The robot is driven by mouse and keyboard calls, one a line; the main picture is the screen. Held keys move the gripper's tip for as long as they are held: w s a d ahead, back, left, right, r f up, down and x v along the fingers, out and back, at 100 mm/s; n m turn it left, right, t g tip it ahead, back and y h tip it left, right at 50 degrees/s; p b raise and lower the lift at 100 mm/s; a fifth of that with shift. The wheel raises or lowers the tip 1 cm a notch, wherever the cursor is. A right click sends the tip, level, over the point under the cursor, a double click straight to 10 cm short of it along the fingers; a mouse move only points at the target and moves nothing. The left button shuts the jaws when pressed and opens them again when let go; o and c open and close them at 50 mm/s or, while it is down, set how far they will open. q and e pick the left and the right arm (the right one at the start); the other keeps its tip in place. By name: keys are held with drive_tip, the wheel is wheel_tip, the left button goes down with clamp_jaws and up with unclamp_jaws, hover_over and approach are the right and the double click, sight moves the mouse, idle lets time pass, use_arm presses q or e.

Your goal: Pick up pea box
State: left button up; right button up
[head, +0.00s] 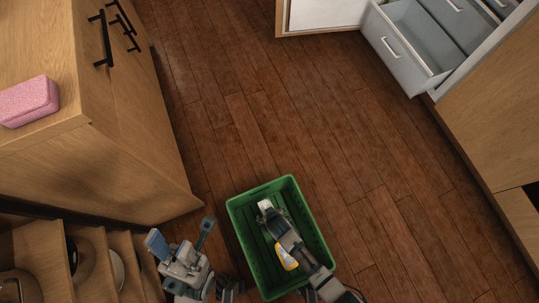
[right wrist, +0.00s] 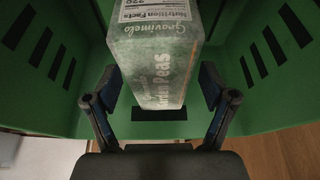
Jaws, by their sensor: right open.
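The fingers are apart, with gaps on both sides of the box. In the head view my right gripper (head: 273,218) reaches down into the green crate (head: 318,236). A small pale patch shows at its tip; I cannot tell if it is the box. My left gripper (head: 182,236) is open and empty, left of the crate.
A yellow and white item (head: 286,257) lies in the crate beside my right arm. A pink sponge-like block (head: 29,101) sits on the wooden cabinet (head: 130,165) at left. An open grey drawer (head: 408,48) juts out at upper right. The wooden floor (head: 270,110) between is clear.

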drive_tip(key=shift+r, duration=0.2)
drive_tip(key=shift+f, duration=0.2)
drive_tip(key=shift+f, duration=0.15)
idle(0.4)
clamp_jaws()
